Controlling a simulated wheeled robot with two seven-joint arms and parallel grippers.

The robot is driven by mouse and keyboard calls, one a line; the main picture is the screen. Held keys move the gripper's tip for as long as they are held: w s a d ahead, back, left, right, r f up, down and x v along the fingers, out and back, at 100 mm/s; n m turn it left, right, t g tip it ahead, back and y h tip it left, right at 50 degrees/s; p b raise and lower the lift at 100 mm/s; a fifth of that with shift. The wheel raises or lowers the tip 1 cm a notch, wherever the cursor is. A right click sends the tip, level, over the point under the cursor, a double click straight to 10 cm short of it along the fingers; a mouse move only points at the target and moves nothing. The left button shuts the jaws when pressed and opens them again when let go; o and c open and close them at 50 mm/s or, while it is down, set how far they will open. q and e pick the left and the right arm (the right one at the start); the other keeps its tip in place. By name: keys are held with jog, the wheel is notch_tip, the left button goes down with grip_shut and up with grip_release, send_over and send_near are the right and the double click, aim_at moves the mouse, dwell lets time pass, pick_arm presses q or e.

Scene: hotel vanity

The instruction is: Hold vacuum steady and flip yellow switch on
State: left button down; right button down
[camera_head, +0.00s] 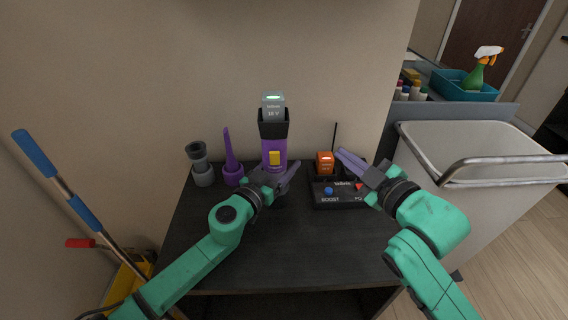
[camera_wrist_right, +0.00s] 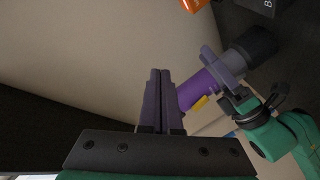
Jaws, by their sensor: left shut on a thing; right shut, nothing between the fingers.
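A purple hand vacuum (camera_head: 273,148) stands upright on the dark table, with a black and clear top and a battery with a green light. Its yellow switch (camera_head: 274,158) faces forward on the purple body. My left gripper (camera_head: 284,176) is shut on the vacuum's lower body. My right gripper (camera_head: 350,163) is shut and empty, to the right of the vacuum and above the black charger box. In the right wrist view, my right gripper's closed fingers (camera_wrist_right: 158,95) point toward the wall, and the vacuum (camera_wrist_right: 196,91) with its yellow switch (camera_wrist_right: 200,103) shows beside them, apart.
Grey nozzle (camera_head: 202,170) and purple crevice tool (camera_head: 231,165) stand left of the vacuum. An orange battery (camera_head: 325,163) sits at the black box (camera_head: 328,201) with buttons. A cart (camera_head: 470,150) stands right; a mop (camera_head: 60,185) leans left. The table's front is clear.

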jog(key=s+a+f+n+g+y, duration=0.1)
jog(key=s+a+n+y, duration=0.2)
jog(key=s+n, duration=0.3)
jog(key=s+a+f+n+y, duration=0.1)
jog(key=s+a+n+y, duration=0.2)
jog(key=s+n, duration=0.3)
jog(key=n+y, duration=0.1)
jog(key=n, duration=0.1)
jog(key=shift+s+n+g, duration=0.15)
jog(key=shift+n+g, duration=0.15)
jog(key=shift+g, duration=0.1)
send_near(275, 158)
jog(key=w+a+r, duration=0.2)
jog(key=w+a, duration=0.1)
jog(key=a, duration=0.3)
jog(key=shift+w+d, duration=0.3)
jog(key=shift+w, duration=0.05)
